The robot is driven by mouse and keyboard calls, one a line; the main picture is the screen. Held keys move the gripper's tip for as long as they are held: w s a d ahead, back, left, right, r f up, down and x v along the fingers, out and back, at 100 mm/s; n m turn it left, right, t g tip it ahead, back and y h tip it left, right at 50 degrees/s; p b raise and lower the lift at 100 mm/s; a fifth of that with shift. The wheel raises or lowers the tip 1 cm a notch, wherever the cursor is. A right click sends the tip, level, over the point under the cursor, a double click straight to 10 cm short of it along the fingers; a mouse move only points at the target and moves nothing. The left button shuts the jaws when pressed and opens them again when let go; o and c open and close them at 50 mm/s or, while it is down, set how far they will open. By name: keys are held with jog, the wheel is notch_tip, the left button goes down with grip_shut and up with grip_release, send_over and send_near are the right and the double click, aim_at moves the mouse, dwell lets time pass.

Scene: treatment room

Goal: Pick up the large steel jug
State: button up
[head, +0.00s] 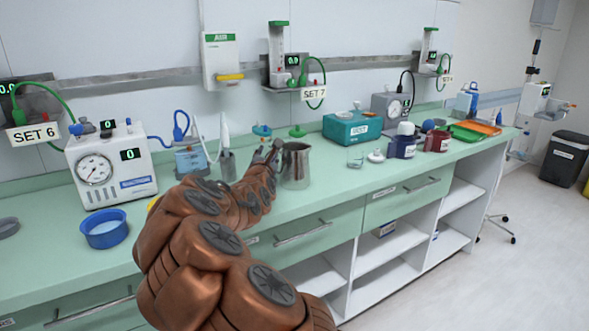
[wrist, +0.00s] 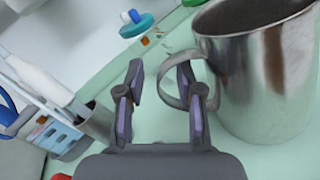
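The large steel jug (head: 296,166) stands upright on the green counter, just right of my gripper (head: 267,153) in the head view. In the wrist view the jug (wrist: 262,75) fills the upper right, with its loop handle (wrist: 172,82) facing my gripper. My gripper (wrist: 160,85) is open there. Its right finger overlaps the handle in the picture, and the handle's outer curve shows between the two fingers. I cannot tell whether either finger touches it. In the head view my arm hides part of the counter in front.
A small steel cup (head: 228,166) with probes stands left of the gripper. A glass beaker (head: 355,157) and a teal box (head: 351,128) are to the right. A blue bowl (head: 104,228) and a white gauge unit (head: 112,165) stand at left. Counter right of the jug is partly clear.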

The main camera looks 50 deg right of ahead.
grip_shut()
dwell(0.8)
